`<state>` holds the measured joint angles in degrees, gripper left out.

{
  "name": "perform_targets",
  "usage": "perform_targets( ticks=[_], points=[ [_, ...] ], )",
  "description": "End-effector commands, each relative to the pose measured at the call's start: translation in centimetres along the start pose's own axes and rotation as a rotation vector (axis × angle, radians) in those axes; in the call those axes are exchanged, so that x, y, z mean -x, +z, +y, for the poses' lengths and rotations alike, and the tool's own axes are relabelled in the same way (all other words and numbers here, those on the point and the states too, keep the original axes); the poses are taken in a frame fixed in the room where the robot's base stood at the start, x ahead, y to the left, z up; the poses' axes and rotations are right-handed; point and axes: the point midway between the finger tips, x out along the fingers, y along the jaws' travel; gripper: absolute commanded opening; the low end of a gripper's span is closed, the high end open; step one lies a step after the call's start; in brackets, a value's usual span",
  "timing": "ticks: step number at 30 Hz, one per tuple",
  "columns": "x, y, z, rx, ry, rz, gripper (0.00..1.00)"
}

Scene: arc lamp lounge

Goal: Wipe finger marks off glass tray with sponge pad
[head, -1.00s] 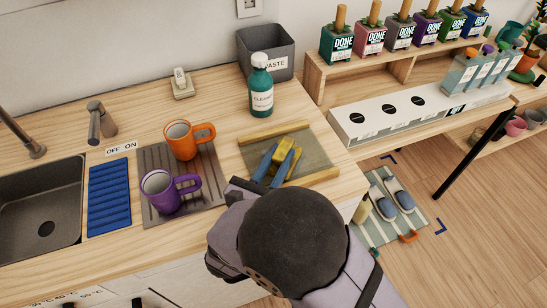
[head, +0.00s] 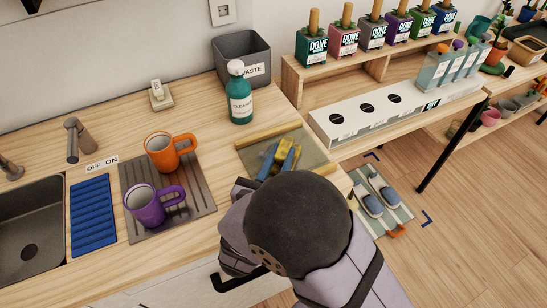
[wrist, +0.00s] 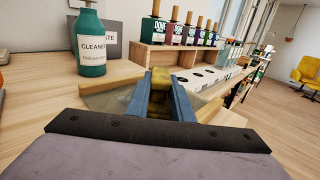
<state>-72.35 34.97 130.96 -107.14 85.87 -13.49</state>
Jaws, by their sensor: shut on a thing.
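The glass tray (head: 310,152) lies on the wooden counter, with a pale wooden handle strip (head: 268,136) along its far edge. My gripper (head: 280,160) is over the tray, its blue fingers shut on the yellow sponge pad (head: 285,150). In the wrist view the sponge pad (wrist: 160,78) sits between the two blue fingers (wrist: 160,100), low over the tray (wrist: 100,98). I cannot tell whether the pad touches the glass. My arm hides the near part of the tray. No finger marks can be made out.
A green cleaner bottle (head: 239,95) stands just behind the tray, with a grey waste bin (head: 240,50) beyond. Orange (head: 166,152) and purple (head: 147,205) mugs stand on a ribbed mat (head: 190,200) to the left. The counter's right edge is close to the tray.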

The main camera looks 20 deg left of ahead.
Motion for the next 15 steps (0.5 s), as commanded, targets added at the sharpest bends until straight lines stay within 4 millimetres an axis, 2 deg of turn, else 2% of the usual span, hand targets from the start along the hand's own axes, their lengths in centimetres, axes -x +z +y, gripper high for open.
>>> perform_targets(
  ticks=[3, 15],
  points=[
    [-0.26, -0.38, -0.49, 0.006, -0.005, 0.010, 0.00],
    [-0.09, -0.03, -0.20, 0.003, -0.002, 0.007, 0.00]
  ],
)
